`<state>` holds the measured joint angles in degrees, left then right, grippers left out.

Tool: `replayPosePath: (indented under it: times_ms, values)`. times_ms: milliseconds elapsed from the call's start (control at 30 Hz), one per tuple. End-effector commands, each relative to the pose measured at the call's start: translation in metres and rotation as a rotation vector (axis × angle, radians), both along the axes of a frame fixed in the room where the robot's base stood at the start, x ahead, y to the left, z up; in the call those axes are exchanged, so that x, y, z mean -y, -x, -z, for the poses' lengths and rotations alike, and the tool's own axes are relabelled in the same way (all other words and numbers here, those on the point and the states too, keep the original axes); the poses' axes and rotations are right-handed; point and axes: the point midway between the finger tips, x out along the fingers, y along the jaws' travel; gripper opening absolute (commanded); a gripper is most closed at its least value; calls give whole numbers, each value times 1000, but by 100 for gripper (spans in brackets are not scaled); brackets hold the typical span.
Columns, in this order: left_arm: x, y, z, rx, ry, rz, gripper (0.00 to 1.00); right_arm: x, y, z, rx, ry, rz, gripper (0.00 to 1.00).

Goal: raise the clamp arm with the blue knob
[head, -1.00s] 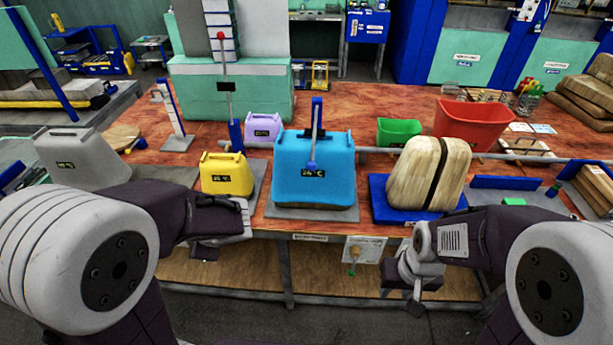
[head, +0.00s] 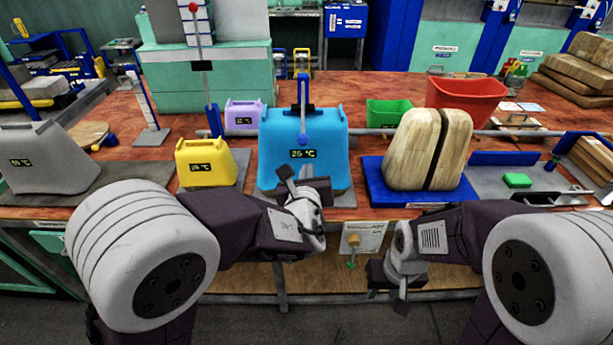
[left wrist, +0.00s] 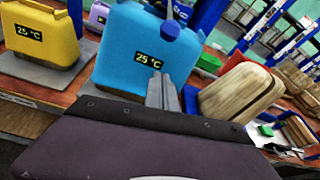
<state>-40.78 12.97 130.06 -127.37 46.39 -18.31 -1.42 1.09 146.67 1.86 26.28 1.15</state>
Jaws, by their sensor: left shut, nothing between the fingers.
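A clamp arm with a blue knob (head: 303,139) hangs down from a blue post (head: 303,90) in front of the blue container (head: 268,150). The knob also shows at the top of the left wrist view (left wrist: 170,30), beyond my fingertips. My left gripper (head: 288,174) is shut and empty, below the knob and in front of the blue container. Its closed fingers (left wrist: 162,88) point up toward the knob, apart from it. My right gripper (head: 385,285) hangs low before the table's front edge, below the blue base; its finger opening is unclear.
A raised lever with a red knob (head: 193,8) stands behind the yellow container (head: 206,163). A wooden block (head: 410,150) sits on a blue base (head: 374,190) to the right. Other blue knobs show at far left (head: 110,140) and far right (head: 551,164).

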Motion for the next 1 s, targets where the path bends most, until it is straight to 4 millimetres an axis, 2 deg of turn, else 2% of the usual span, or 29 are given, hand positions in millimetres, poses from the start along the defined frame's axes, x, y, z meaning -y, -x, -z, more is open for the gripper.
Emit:
replayPosePath:
  times_ms: [167, 200, 233, 300, 400, 867, 1000]
  values:
    - [1, -37, 11, -2, 0, -4, 0, 0, 0, -5, 0, 0, 0, 36]
    - [1, -42, 7, 1, 0, -2, 0, 0, 0, -8, 0, 0, 0, 36]
    - [0, -41, -5, 4, 3, -2, 0, 0, 0, -15, -1, 0, 0, 36]
    - [-2, -39, -15, 3, 2, -1, 0, 0, 0, -21, 0, 0, 0, 36]
    - [-4, -39, -24, 1, 2, -2, 0, 0, 0, -26, 0, 0, 0, 36]
    - [-6, -38, -28, 0, 1, -1, 0, 0, 0, -28, 0, 0, 0, 36]
    - [-5, -38, -37, -12, 0, 0, 0, 0, 0, -39, 0, 0, 0, 36]
